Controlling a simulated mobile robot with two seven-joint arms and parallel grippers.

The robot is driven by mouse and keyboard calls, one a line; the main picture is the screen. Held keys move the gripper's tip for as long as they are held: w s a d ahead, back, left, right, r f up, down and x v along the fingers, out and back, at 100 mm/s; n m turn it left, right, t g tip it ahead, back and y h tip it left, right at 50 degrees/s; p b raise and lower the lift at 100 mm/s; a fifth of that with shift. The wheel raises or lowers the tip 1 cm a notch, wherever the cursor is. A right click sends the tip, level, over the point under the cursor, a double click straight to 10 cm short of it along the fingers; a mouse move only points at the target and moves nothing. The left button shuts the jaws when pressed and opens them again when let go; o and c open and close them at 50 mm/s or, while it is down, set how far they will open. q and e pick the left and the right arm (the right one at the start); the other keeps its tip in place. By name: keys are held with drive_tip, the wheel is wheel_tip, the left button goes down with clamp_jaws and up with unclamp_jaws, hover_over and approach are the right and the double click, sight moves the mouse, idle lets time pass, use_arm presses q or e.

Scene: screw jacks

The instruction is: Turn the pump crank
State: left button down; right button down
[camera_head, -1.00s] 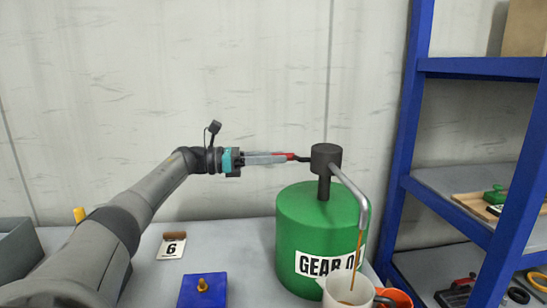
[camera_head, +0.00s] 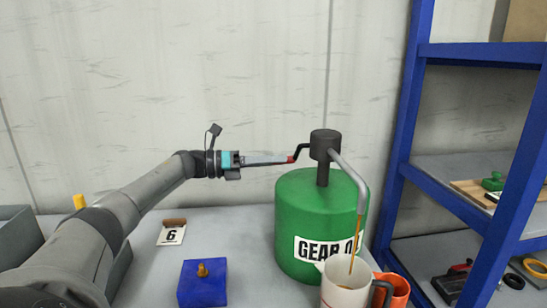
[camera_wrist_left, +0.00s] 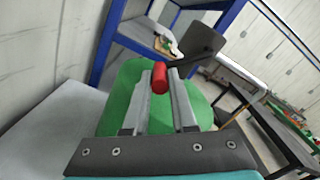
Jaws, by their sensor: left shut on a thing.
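A green drum (camera_head: 300,215) marked "GEAR O…" stands on the table with a dark pump head (camera_head: 325,144) on top. A black crank (camera_head: 302,148) sticks out of the head's left side and ends in a red handle (camera_head: 292,159). My left gripper (camera_head: 290,159) is shut on this handle, level with the pump head. In the left wrist view the red handle (camera_wrist_left: 160,77) sits between the fingertips. My right gripper is out of view.
An orange mug (camera_head: 397,288) stands beside the white one. A blue shelf (camera_head: 404,140) stands close on the right. A wall is behind.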

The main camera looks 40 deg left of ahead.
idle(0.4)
use_arm(q)
drive_tip(key=c, duration=0.7)
unclamp_jaws()
drive_tip(key=shift+c, duration=0.2)
drive_tip(key=shift+s, duration=0.1)
drive_tip(key=v, duration=1.5)
drive_tip(key=shift+s, duration=0.1)
